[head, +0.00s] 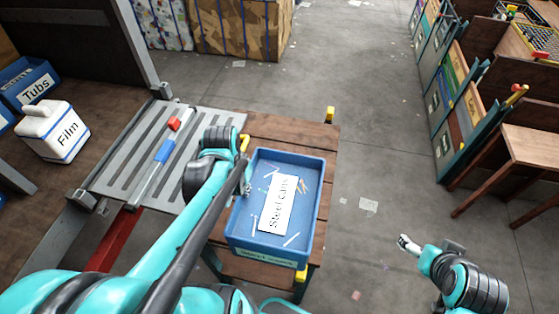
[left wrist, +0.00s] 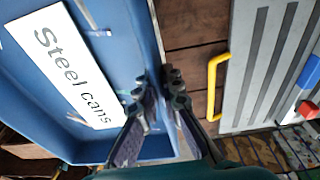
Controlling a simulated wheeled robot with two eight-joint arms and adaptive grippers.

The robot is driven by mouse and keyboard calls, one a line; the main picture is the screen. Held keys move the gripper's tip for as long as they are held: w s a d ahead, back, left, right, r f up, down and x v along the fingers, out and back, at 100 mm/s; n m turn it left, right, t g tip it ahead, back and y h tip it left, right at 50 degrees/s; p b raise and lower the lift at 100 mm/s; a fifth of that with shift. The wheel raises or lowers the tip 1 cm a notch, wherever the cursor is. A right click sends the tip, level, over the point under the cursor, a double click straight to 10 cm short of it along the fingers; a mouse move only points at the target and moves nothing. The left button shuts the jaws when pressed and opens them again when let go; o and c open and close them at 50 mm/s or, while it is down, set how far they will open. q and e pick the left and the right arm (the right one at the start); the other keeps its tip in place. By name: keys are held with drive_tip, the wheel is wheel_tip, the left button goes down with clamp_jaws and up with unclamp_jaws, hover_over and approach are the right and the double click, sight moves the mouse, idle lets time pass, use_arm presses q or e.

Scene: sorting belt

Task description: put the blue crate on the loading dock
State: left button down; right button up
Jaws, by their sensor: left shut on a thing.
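The blue crate (head: 315,205) stands on a small wooden table (head: 310,130) in the middle of the head view. A white "Steel cans" card and small scraps lie in it. My left gripper (head: 246,186) is shut on the crate's left wall. In the left wrist view its fingers (left wrist: 163,90) straddle the rim of the crate (left wrist: 130,35), one inside and one outside. A wooden deck with a ribbed grey metal plate (head: 150,150), apparently the loading dock, adjoins the table on the left. My right gripper (head: 405,244) is over the floor, away from the crate; its jaws are too small to read.
A red and blue bar lies on the metal plate. A white "Film" container (head: 52,132) and a blue "Tubs" bin (head: 28,82) stand on the deck at far left. A cardboard bale (head: 240,28) is at the back. Shelving and a wooden table (head: 535,145) are at right.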

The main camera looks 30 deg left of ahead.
use_arm(q)
drive_tip(key=shift+w+a+f, duration=0.1)
drive_tip(key=shift+w+a, duration=0.05)
drive_tip(key=shift+w, duration=0.2)
drive_tip(key=w+a+f+b, duration=0.2)
drive_tip(key=w+a+f, duration=0.3)
drive_tip(key=w+f, duration=0.4)
drive_tip(key=shift+w+f+b, duration=0.3)
drive_tip(key=shift+f+b, duration=0.05)
drive_tip(key=shift+f, duration=0.4)
drive_tip(key=shift+f, duration=0.15)
drive_tip(key=c, duration=1.8)
unclamp_jaws()
drive_tip(key=shift+o, duration=0.5)
drive_tip(key=shift+s, duration=0.1)
